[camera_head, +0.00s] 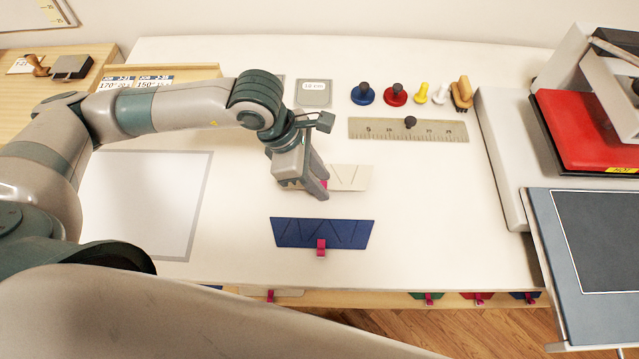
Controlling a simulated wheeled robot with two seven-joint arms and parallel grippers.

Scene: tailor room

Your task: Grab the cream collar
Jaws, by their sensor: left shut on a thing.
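The cream collar (350,177) lies on the white table, behind a blue collar (300,232) with a pink clip (321,247). My left gripper (320,189) comes down over the left part of the cream collar and is shut on it, at a pink clip that shows between the fingers. The gripper hides the collar's left part. Whether the collar is lifted off the table I cannot tell. My right gripper is not in view.
A metal ruler (440,130) and several coloured knobs lie behind. A heat press with a red plate (590,132) stands at the right, marked hot. A grey-bordered white sheet (140,200) is at the left. More clipped pieces hang along the front edge.

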